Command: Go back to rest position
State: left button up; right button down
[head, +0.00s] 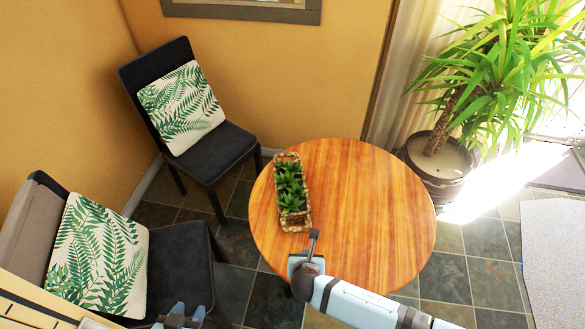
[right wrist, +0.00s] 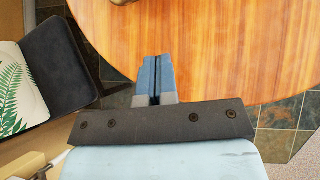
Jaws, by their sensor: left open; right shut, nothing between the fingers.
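My right gripper (head: 295,266) is at the near left edge of the round wooden table (head: 365,205), with its arm coming in from the lower right. In the right wrist view its blue fingers (right wrist: 155,80) are together with nothing between them, over the table's edge. My left gripper (head: 182,316) is at the bottom edge of the head view, next to the near chair. Its blue fingers are apart and it looks empty. Most of the left arm is out of view.
A woven basket of green plants (head: 291,195) stands on the table's left side, beyond my right gripper. Two dark chairs with leaf-print cushions (head: 181,107) (head: 97,258) stand at the left. A large potted plant (head: 440,165) is at the right. Tiled floor (head: 455,280) is open at the lower right.

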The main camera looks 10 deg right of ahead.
jog(key=s+d+r+m+g+y, duration=0.1)
jog(key=s+d+r+m+g, duration=0.1)
jog(key=s+d+r+m, duration=0.7)
jog(key=s+d+r+m+g, duration=0.15)
jog(key=s+r+m, duration=0.25)
jog(key=r+m, duration=0.55)
jog(key=s+d+r+m+g+y, duration=0.15)
jog(key=s+d+r+m, duration=0.45)
jog(key=m, duration=0.8)
jog(key=w+a+f+t+y, duration=0.1)
jog(key=w+a+f+t, duration=0.1)
jog(key=f, duration=0.5)
jog(key=w+a+f+n+t+y, duration=0.1)
jog(key=w+a+f+t, duration=0.2)
jog(key=f+t, duration=0.2)
jog(key=shift+w+a+f, duration=0.15)
jog(key=shift+a+f, duration=0.05)
jog(key=shift+f, duration=1.35)
jog(key=shift+d, duration=0.1)
